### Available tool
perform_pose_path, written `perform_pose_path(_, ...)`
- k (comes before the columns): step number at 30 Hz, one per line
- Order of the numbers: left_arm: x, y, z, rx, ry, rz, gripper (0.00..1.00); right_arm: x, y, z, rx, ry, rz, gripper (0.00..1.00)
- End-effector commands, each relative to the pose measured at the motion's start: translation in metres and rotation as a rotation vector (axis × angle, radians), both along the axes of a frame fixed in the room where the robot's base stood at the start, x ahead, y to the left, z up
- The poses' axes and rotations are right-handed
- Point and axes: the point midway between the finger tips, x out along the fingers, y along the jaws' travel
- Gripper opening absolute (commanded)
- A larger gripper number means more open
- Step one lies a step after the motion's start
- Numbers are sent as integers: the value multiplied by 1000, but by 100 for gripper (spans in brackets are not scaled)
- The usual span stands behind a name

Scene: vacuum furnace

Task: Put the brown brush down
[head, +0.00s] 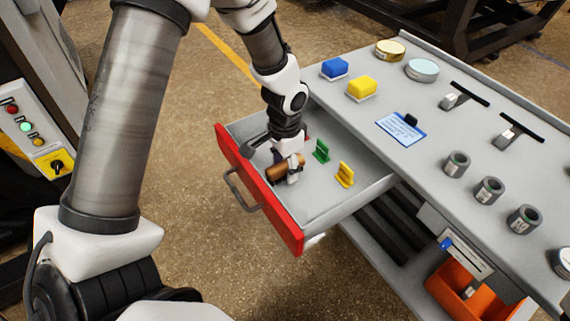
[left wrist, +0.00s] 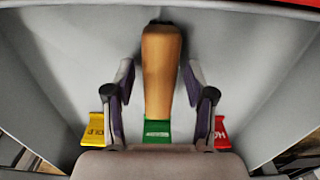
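The brown brush (head: 284,168) is inside the open drawer (head: 325,205), near its red front. My left gripper (head: 290,172) reaches down into the drawer at the brush. In the left wrist view the brush (left wrist: 160,75) lies between the two fingers (left wrist: 158,85) of the left gripper. The fingers stand apart, with a gap visible beside the brush. I cannot tell whether the brush touches the drawer floor. My right gripper is not in view.
A green holder (head: 321,151) and a yellow holder (head: 345,174) stand in the drawer; a red one (left wrist: 222,133) shows in the left wrist view. Blue (head: 335,68) and yellow (head: 362,86) blocks and several dark cylinders occupy the grey bench top (head: 420,170). An orange bin (head: 465,292) sits below.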

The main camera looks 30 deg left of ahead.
Motion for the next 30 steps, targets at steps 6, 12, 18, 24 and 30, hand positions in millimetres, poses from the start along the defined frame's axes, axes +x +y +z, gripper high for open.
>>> perform_pose_path(6,1,0,21,-1,-4,2,55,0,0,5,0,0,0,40)
perform_pose_path(12,1,0,73,1,-6,0,55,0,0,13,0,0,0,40)
perform_pose_path(18,1,0,114,0,-4,0,55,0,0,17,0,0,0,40)
perform_pose_path(24,0,0,124,0,0,0,55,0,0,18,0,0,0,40)
perform_pose_path(30,0,0,124,0,0,0,55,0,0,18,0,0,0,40)
